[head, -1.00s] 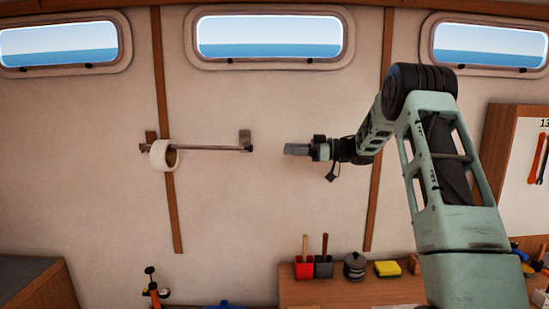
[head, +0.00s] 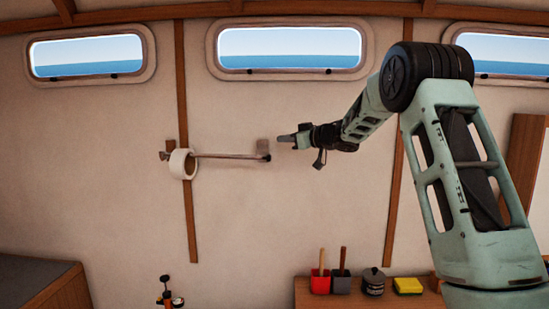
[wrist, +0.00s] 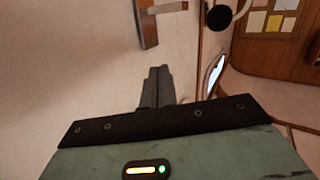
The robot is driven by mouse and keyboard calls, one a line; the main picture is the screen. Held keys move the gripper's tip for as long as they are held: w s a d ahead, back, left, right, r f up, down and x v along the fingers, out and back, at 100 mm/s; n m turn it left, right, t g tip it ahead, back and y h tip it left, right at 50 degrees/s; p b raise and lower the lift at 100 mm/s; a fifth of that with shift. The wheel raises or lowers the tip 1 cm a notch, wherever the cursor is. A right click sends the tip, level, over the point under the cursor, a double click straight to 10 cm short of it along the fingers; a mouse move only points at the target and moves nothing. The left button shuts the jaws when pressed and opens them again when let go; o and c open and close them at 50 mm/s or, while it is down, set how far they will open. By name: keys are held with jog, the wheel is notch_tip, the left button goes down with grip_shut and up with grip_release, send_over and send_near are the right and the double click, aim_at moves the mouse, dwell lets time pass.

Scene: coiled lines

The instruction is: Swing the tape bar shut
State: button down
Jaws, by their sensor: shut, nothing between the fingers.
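The tape bar (head: 225,156) runs from its mount at the left to a dark end knob beside the wall bracket (head: 263,146). A white tape roll (head: 179,164) hangs on its left part. In the wrist view, what looks like the bar's dark round end (wrist: 219,18) stands apart from the bracket plate (wrist: 147,22), with bare wall between. My gripper (head: 281,138) is shut and empty, just right of and a little above the bar's end in the head view. Its fingers (wrist: 159,74) point toward the space below the bracket in the wrist view. I see no contact.
Wooden ribs (head: 187,110) run down the pale wall, with windows (head: 290,48) above. A wooden counter (head: 340,297) below holds red and grey cups, a dark pot (head: 373,283) and a yellow sponge (head: 408,286). The wall around the bar is otherwise clear.

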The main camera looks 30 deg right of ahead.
jog(key=a+r+m+h+b, duration=0.1)
jog(key=a+r+m+h, duration=0.5)
jog(key=h, duration=0.2)
jog(key=s+a+f+m+g+h, duration=0.2)
jog(key=s+a+m+g, duration=0.5)
jog(key=s, duration=0.6)
jog(key=w+d+f+n+p, duration=0.1)
jog(key=w+d+f+p, duration=0.3)
jog(key=w, duration=0.5)
jog(key=shift+w+d+f+g+p, duration=0.2)
jog(key=shift+f+g+p, duration=0.2)
jog(key=shift+f+p, duration=1.05)
jog(key=shift+f+b, duration=0.3)
jog(key=shift+b, duration=0.05)
